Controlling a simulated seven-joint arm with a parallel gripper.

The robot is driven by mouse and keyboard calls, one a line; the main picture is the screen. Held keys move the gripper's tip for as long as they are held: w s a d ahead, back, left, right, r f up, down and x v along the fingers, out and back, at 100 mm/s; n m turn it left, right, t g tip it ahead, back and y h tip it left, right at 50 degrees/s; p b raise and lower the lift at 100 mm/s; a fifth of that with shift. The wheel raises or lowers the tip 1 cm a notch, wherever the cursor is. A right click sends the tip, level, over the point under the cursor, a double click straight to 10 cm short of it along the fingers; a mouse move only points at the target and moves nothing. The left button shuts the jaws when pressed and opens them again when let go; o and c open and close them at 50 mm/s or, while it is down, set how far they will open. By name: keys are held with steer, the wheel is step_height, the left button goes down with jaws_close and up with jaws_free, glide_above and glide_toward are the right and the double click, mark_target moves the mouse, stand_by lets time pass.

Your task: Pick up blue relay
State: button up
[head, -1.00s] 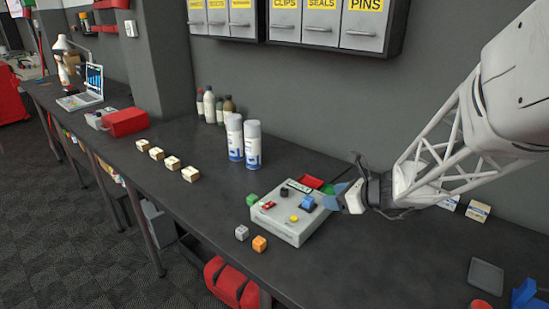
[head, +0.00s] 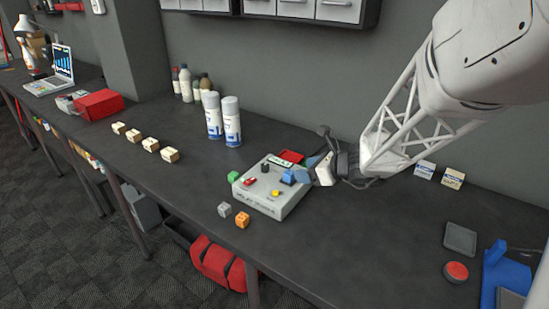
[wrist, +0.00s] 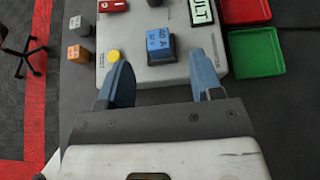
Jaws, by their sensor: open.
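The blue relay (wrist: 160,46) is a small blue block with "40 A" markings, standing on the light grey test box (wrist: 143,74). In the head view the relay (head: 288,177) is at the right side of the box (head: 285,208), close to my gripper. My gripper (wrist: 163,80) is open and empty, with its two blue fingers spread. In the wrist view the relay lies just beyond the fingertips, roughly between them. In the head view my gripper (head: 313,170) is beside the relay, partly hidden by its own wrist.
A yellow button (wrist: 114,56), a black part (wrist: 155,2) and a red part (wrist: 112,6) are also on the box. Orange (head: 242,220) and grey (head: 224,209) cubes stand before it. Red (wrist: 245,10) and green (wrist: 257,51) trays lie beside it. Two spray cans (head: 231,121) stand behind.

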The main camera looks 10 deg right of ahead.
mark_target(288, 171)
steer(key=shift+x, duration=2.6)
steer(key=shift+s+a, duration=0.1)
steer(key=c, duration=1.1)
steer(key=shift+o, duration=0.2)
steer(key=shift+r, duration=0.15)
steer(key=shift+r, duration=0.6)
step_height(288, 171, up, 2)
steer(key=shift+r, duration=0.15)
steer(key=s+r, duration=0.1)
steer(key=s, duration=1.5)
